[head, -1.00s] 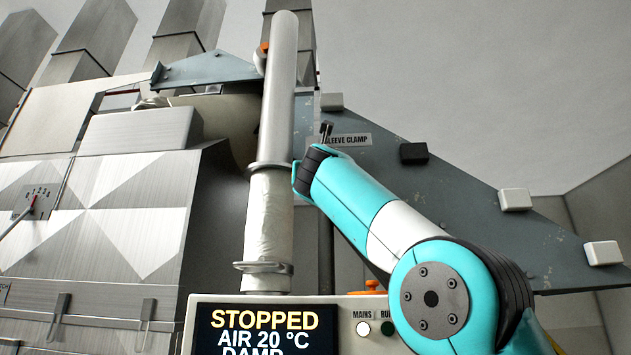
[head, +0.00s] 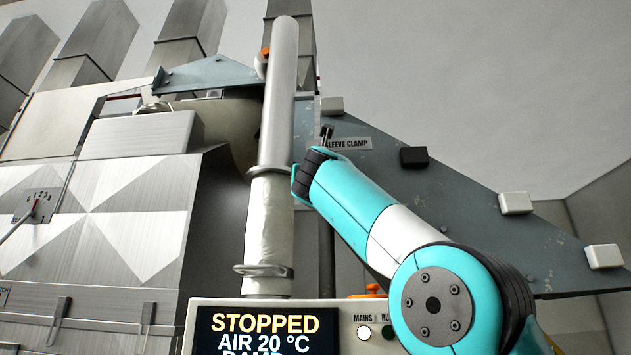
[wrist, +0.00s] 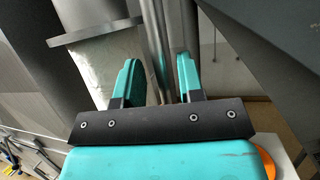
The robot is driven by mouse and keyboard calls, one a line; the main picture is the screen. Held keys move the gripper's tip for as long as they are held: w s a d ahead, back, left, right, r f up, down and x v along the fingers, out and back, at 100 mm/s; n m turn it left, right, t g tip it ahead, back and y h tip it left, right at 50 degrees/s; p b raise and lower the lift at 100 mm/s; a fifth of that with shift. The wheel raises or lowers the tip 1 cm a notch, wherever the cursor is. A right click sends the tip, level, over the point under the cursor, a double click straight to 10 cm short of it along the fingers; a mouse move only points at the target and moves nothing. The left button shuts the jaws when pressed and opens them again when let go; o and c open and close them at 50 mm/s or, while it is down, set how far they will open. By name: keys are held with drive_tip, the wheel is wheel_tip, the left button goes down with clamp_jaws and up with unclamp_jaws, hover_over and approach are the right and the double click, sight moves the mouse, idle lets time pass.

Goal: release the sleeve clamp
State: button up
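The "SLEEVE CLAMP" label (head: 346,143) is on a grey slanted plate in the head view. A short lever (head: 327,133) stands at its left end, just above the end of my arm.
The grey plate (head: 450,210) slopes down to the right and carries several blocks. Below the tube, a control panel display (head: 265,330) reads "STOPPED, AIR 20 °C". Panelled metal housing (head: 95,220) fills the left side. Open wall lies at upper right.

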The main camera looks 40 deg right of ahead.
drive_tip(key=b+v, duration=0.8)
drive_tip(key=v, duration=0.8)
drive_tip(key=shift+s+a, duration=0.2)
drive_tip(key=shift+s, duration=0.1)
